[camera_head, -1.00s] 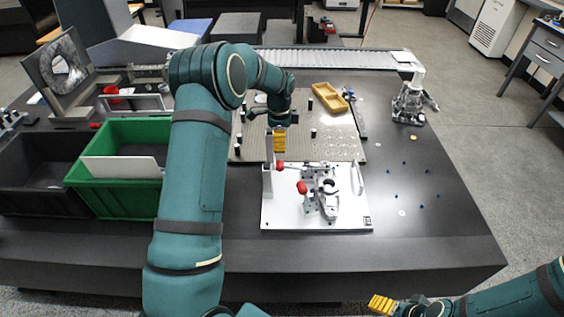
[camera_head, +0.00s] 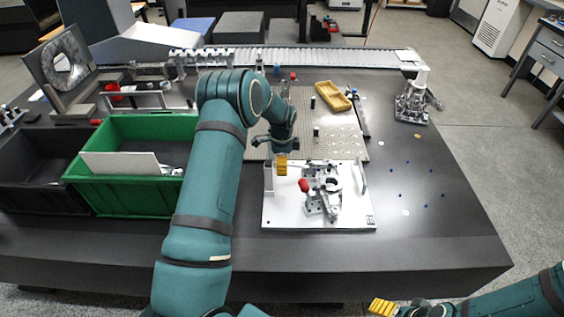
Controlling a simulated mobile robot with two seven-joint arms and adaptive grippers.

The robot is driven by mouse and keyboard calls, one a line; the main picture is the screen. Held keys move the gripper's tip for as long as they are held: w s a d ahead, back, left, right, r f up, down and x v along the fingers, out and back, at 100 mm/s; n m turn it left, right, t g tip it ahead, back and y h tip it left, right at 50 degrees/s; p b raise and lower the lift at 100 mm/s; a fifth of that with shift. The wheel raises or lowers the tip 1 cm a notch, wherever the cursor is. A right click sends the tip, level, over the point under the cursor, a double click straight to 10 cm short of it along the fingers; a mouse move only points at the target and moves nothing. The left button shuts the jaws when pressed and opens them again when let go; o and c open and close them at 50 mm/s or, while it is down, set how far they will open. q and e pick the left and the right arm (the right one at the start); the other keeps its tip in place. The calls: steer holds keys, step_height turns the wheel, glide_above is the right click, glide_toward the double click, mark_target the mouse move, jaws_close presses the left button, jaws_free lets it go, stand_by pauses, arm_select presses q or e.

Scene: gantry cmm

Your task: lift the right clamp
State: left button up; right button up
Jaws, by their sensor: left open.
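A white fixture plate (camera_head: 350,220) lies on the dark table and carries a grey metal part (camera_head: 328,203). A clamp with a red-tipped handle (camera_head: 305,185) stands beside the part. A second clamp arm (camera_head: 318,163) lies farther back on the plate; its handle end is hidden behind my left gripper. I cannot tell for sure which clamp is the right one. My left gripper (camera_head: 282,165) is open, its yellow fingers pointing down over the plate's back left, left of and behind the visible red handle. My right gripper (camera_head: 382,307) is low at the bottom edge, away from the plate.
A green bin (camera_head: 125,197) and a black bin (camera_head: 30,201) stand at left. A perforated plate (camera_head: 345,143) with black pegs and a yellow tray (camera_head: 332,96) lie behind the fixture. A metal assembly (camera_head: 412,103) stands at back right. The table's right side is mostly clear.

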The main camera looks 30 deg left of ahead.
arm_select(q)
jaws_close()
